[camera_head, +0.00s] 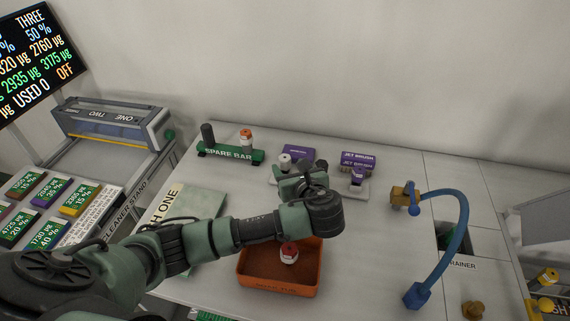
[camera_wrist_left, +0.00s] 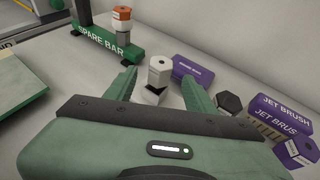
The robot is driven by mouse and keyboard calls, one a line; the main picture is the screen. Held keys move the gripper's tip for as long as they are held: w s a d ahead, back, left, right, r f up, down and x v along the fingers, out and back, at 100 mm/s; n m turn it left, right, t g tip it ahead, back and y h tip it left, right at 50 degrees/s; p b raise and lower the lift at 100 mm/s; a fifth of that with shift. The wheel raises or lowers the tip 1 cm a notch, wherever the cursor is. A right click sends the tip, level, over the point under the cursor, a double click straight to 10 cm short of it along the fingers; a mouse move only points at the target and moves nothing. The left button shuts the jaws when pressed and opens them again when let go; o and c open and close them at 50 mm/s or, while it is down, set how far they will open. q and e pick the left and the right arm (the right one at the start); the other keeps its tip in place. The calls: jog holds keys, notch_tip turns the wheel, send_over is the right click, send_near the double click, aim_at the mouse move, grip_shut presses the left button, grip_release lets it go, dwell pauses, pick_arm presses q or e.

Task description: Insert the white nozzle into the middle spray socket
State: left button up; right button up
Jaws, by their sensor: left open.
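A white nozzle (camera_head: 284,160) with a dark hole in its top stands upright on a pale holder at the back of the table. In the left wrist view the white nozzle (camera_wrist_left: 159,70) shows between and beyond the spread fingers of my left gripper (camera_wrist_left: 158,76), with gaps on both sides. In the head view my left gripper (camera_head: 300,172) is beside it, partly hidden by the wrist. The green spare bar (camera_head: 230,154) carries a dark piece at its left end and an orange-and-white nozzle (camera_head: 246,137) near its right. I cannot tell which place is the middle spray socket.
An orange tray (camera_head: 243,278) below my left arm holds a red-and-white nozzle (camera_head: 289,254). Purple jet brush boxes (camera_head: 358,160) stand right of the gripper. A blue curved tube (camera_head: 463,225) rises at the right. A grey machine (camera_head: 112,125) stands at the left.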

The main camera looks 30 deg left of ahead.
aim_at(287, 163)
pick_arm(q)
jog(key=p+x, duration=0.1)
jog(key=x, duration=0.4)
jog(key=shift+r, duration=0.1)
grip_shut()
jog(key=shift+r, duration=0.15)
